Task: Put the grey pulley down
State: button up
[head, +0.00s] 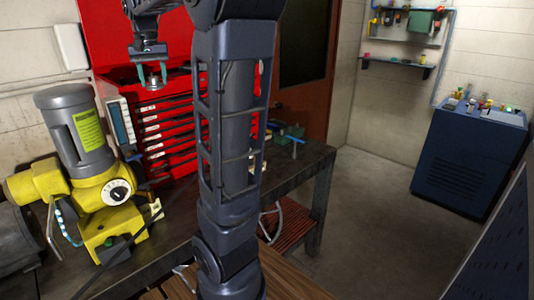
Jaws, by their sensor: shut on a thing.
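My gripper (152,74) is in the upper left of the head view, pointing down in front of and over the top of the red tool chest. Its two greenish fingers are shut on a small grey round thing, the grey pulley (154,85). The pulley hangs low between the fingertips, near the top of the chest. I cannot tell whether it touches the surface below. The fingers partly hide it.
The red tool chest (168,132) stands on a dark workbench (165,222). A yellow machine with a grey motor (84,130) is left of it. My arm hides the middle. A blue cabinet (468,150) stands far right, with open floor before it.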

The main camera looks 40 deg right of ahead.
jog(key=w+d+r+m, duration=0.3)
jog(key=w+d, duration=0.3)
jog(key=d, duration=0.4)
jog(key=m+g, duration=0.1)
jog(key=m, duration=0.8)
send_over(268, 152)
jog(key=a, duration=0.1)
jog(key=f, duration=0.2)
jog(key=shift+h, duration=0.4)
notch_tip(268, 152, down, 46)
jog(key=shift+s+r, duration=0.1)
jog(key=shift+s, duration=0.05)
jog(key=shift+f, duration=0.25)
jog(key=o, duration=1)
jog(key=shift+o, duration=0.2)
jog(key=shift+r, duration=0.1)
notch_tip(268, 152, up, 12)
jog(key=a, duration=0.1)
jog(key=shift+s+a, duration=0.15)
jog(key=shift+a, duration=0.05)
